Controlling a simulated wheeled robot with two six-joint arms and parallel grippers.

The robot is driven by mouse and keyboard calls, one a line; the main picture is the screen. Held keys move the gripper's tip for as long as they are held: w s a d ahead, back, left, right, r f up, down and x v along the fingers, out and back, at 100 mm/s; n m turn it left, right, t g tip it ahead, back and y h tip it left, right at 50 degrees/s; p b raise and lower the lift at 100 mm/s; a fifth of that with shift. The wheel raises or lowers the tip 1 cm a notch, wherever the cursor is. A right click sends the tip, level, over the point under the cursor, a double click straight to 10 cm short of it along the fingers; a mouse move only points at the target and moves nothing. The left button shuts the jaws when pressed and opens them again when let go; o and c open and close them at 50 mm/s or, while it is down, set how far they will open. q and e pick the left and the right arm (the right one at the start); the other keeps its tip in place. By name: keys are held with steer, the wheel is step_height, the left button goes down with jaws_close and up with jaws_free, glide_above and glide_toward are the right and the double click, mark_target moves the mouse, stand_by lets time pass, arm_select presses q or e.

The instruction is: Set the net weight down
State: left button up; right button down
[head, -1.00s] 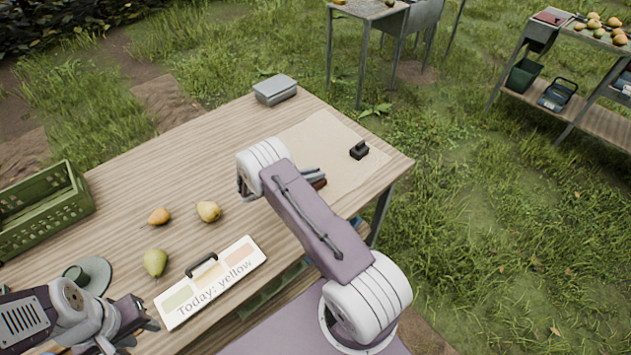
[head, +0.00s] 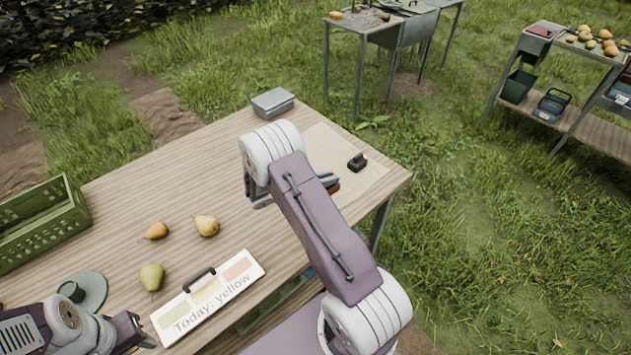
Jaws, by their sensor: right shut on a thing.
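My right gripper (head: 326,180) is at the beige sheet on the table, largely behind my own arm. It is shut on a reddish-brown thing (head: 334,189), probably the net weight, of which only a small part shows. I cannot tell whether that thing touches the sheet. A small black block with a raised top (head: 357,162) stands on the beige sheet (head: 372,180), just right of the gripper and apart from it. My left gripper (head: 138,334) is low at the left, near the sign; its finger gap is not clear.
The wooden table (head: 120,215) holds a grey lidded box (head: 272,102), a green crate (head: 45,225), several pears, a green cup (head: 72,291) on a round base and a "Today: yellow" sign (head: 208,296). Other tables stand behind on grass.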

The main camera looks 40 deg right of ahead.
steer(key=s+d+r, duration=0.2)
steer(key=s+r, duration=0.2)
steer(key=s, duration=0.2)
steer(key=shift+d, duration=0.25)
